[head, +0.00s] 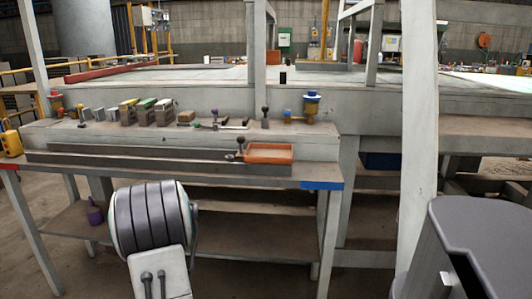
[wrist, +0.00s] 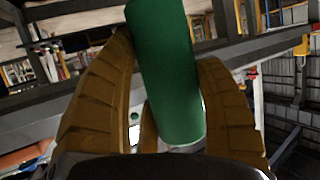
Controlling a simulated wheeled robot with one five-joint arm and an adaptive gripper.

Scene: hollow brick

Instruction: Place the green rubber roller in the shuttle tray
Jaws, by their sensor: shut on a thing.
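The green rubber roller (wrist: 168,75) stands out in the wrist view as a plain green cylinder, slightly tilted, its upper end cut off by the frame. My gripper (wrist: 172,52) is shut on it, with brown ribbed fingers on both sides. The shuttle tray (head: 267,160) appears to be the shallow orange tray on the front ledge of the workbench in the head view. It looks empty, with a dark-knobbed lever at its left end. The roller and my gripper fingers are not visible in the head view.
The workbench (head: 90,137) carries a row of small blocks (head: 143,110), knobbed levers (head: 265,117) and a blue-and-yellow fitting (head: 311,105) behind the tray. A pale post (head: 418,150) rises to the right. A purple bottle (head: 94,212) stands on the lower shelf.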

